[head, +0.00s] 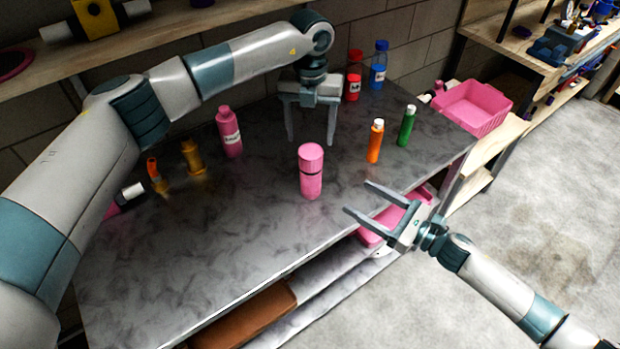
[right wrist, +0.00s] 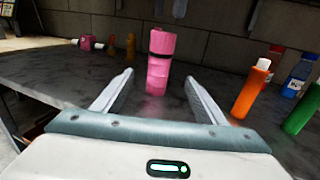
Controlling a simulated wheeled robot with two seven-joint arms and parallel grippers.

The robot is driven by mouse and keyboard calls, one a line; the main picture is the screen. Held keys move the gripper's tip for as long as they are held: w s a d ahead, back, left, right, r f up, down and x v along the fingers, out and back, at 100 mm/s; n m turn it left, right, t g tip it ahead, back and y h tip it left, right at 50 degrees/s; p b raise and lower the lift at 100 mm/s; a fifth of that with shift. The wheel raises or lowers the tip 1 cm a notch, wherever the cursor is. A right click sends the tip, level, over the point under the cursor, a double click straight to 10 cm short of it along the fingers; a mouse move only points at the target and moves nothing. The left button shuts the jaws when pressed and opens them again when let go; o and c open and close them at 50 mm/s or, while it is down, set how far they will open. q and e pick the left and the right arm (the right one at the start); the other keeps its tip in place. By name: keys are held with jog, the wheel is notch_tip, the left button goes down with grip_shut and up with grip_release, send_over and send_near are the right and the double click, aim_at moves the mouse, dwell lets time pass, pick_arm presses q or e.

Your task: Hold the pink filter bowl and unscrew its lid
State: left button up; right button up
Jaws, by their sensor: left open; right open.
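The pink filter bowl (head: 311,186) stands upright on the dark table near its front edge, with its pink lid (head: 311,154) on top and a dark ring between them. In the right wrist view the bowl (right wrist: 158,77) and lid (right wrist: 162,42) stand ahead, seen between the fingers. My left gripper (head: 310,142) is open and empty, pointing down over the table behind the bowl. My right gripper (head: 357,198) is open and empty at the table's front edge, right of the bowl and apart from it; it also shows in the right wrist view (right wrist: 160,85).
An orange bottle (head: 375,142) and a green bottle (head: 407,126) stand right of the bowl. A pink bottle (head: 229,133) and a yellow fitting (head: 193,157) stand left. Red (head: 354,77) and blue (head: 378,67) bottles stand at the back. The front left table top is clear.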

aim_at(319, 174)
jog(key=x, duration=1.7)
jog(key=shift+c, duration=0.3)
grip_shut()
